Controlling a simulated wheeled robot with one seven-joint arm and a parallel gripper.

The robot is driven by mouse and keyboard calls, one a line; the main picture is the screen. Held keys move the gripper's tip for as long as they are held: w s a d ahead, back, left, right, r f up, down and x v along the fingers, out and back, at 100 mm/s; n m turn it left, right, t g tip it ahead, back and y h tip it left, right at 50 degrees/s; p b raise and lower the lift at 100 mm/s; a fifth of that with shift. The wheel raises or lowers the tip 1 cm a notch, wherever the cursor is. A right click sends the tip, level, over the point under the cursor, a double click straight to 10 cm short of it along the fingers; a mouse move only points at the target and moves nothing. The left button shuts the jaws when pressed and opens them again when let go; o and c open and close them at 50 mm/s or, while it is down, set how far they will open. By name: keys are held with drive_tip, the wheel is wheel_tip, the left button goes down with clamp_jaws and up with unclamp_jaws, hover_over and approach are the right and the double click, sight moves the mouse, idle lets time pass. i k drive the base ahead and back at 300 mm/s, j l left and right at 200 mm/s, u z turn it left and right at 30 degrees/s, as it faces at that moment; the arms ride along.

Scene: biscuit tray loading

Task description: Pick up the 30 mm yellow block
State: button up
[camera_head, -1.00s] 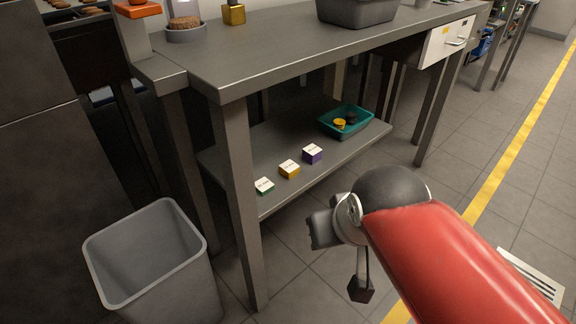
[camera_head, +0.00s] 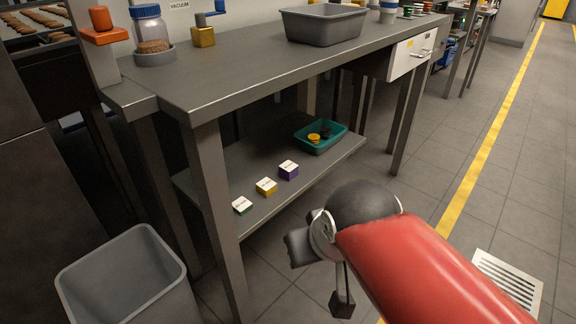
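The yellow block (camera_head: 266,187) has a white labelled top and sits on the lower shelf (camera_head: 222,163) of the grey workbench. A green block (camera_head: 242,206) lies to its left and a purple block (camera_head: 289,170) to its right, each apart from it. The labels are too small to read. My gripper (camera_head: 342,304) hangs to the right of the shelf and nearer to me, apart from the blocks. Its fingers are small and partly hidden by my arm, so I cannot tell its opening.
A teal tray (camera_head: 341,139) with yellow and dark round things stands farther back on the shelf. The bench top (camera_head: 240,75) lies above the shelf. A front leg (camera_head: 217,200) stands left of the blocks, near a grey bin (camera_head: 160,274).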

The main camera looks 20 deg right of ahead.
sight(266, 186)
drive_tip(key=i+l+u, duration=0.15)
drive_tip(key=l, duration=0.35)
drive_tip(key=l+u, duration=0.15)
drive_tip(key=l, duration=0.35)
drive_tip(key=i+l+u, duration=0.15)
drive_tip(key=l, duration=0.35)
